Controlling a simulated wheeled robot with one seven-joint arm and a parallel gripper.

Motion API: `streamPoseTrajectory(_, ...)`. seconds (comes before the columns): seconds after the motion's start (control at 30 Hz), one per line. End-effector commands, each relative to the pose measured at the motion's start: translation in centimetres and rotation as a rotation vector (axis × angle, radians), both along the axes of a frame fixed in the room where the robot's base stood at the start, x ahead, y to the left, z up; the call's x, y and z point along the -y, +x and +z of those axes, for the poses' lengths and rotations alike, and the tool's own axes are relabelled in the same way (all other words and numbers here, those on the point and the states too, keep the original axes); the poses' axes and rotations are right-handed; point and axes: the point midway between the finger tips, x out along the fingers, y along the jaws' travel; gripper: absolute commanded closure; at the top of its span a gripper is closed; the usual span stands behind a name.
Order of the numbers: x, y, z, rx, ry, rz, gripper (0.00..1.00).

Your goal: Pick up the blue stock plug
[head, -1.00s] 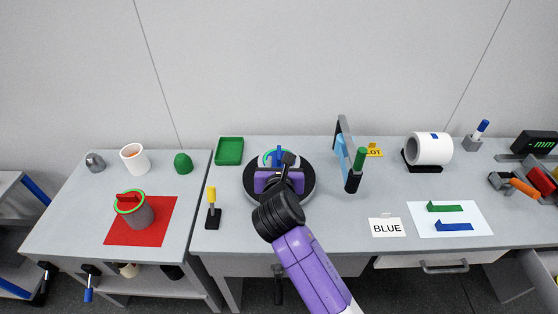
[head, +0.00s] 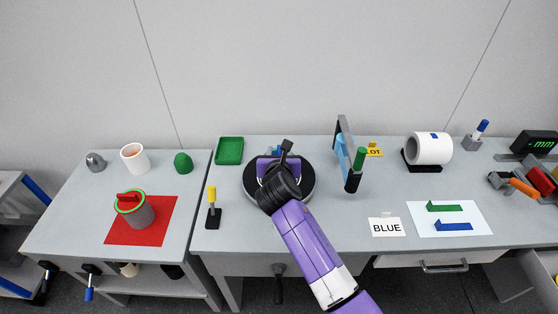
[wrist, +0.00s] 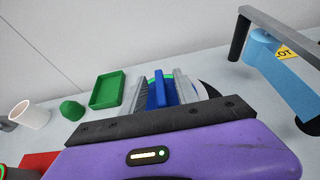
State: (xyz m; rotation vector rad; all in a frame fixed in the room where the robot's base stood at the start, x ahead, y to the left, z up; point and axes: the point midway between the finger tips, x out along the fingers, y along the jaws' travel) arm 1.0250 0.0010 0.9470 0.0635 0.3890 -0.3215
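The blue stock plug shows in the wrist view as an upright blue bar (wrist: 161,94) with part of a green ring around it. It sits on the round black-rimmed turntable (head: 305,192). My gripper (wrist: 164,90) is open, with one grey finger on each side of the blue bar. A gap seems to remain beside the bar, and contact cannot be made out. In the head view my purple gripper (head: 271,154) is over the turntable and hides nearly all of the plug.
A grey stand with a light-blue part (head: 342,150) rises just right of the turntable. A green tray (head: 230,151) is behind left, and a yellow-topped post (head: 212,200) is at left. A BLUE card (head: 387,228) and a white sheet (head: 478,221) lie at right.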

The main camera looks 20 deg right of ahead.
Motion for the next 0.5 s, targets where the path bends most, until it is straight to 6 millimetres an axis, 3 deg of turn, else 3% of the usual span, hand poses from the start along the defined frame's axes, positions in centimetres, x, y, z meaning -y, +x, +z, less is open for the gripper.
streamPoseTrajectory(0.07, -0.01, -0.02, 0.00, 0.000, 0.000, 0.000, 0.66)
streamPoseTrajectory(0.23, 0.00, -0.03, 0.00, 0.000, 0.000, 0.000, 0.99)
streamPoseTrajectory(0.5, -0.01, -0.03, 0.02, 0.000, 0.000, 0.000, 1.00)
